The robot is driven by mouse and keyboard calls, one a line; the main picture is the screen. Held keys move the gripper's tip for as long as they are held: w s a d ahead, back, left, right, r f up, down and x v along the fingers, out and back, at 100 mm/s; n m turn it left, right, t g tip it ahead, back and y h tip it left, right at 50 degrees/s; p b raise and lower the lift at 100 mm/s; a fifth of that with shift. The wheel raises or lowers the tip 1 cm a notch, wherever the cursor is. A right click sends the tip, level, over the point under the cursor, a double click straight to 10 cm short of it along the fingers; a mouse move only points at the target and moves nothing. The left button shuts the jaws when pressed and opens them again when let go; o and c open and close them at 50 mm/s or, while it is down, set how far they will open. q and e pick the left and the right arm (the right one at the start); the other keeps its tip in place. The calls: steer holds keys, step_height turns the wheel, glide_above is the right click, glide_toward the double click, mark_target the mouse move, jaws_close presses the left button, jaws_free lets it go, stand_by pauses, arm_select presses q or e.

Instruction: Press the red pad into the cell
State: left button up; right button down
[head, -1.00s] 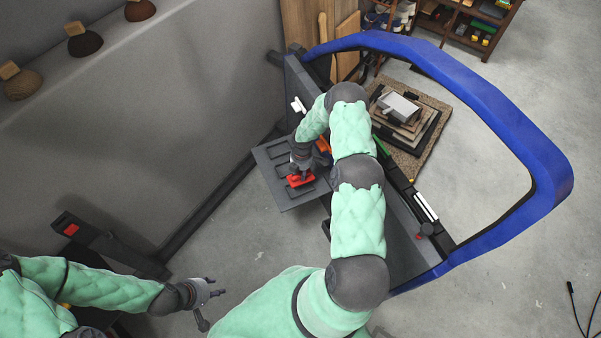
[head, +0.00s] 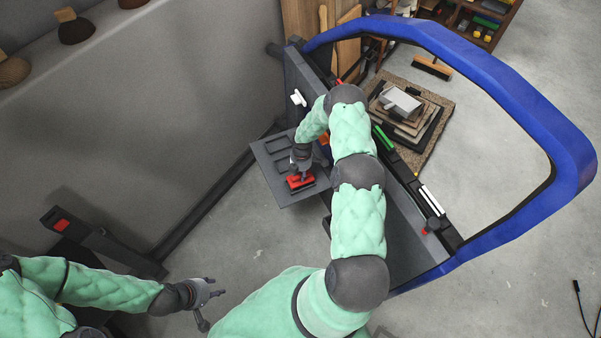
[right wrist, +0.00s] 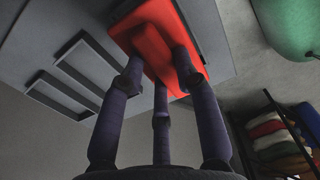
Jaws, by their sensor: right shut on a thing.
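The red pad (head: 301,182) is at the grey panel with framed cells (head: 277,189), near the panel's lower right in the head view. My right gripper (head: 302,176) is shut on the pad's raised grip. In the right wrist view the pad (right wrist: 150,35) lies against or close to the panel (right wrist: 35,45), beside two empty framed cells (right wrist: 88,62). The cell behind the pad is mostly hidden, so I cannot tell whether the pad is seated. My left gripper (head: 213,293) is open and empty, low at the left, away from the panel.
The blue-framed car door (head: 480,75) stands right of the panel, close along my right arm. A stepped stack (head: 403,110) lies on the floor beyond it. A grey wall (head: 120,130) runs along the left. Open floor (head: 240,235) lies below the panel.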

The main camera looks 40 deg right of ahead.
mark_target(300, 174)
steer(key=shift+f, duration=0.45)
steer(key=shift+b, duration=0.6)
stand_by(1.3)
steer(key=shift+f+b, duration=1.25)
steer(key=shift+f, duration=0.15)
steer(key=c, duration=0.8)
jaws_free()
steer(key=shift+c, duration=0.2)
steer(key=shift+a, duration=0.1)
steer(key=shift+r, duration=3.75)
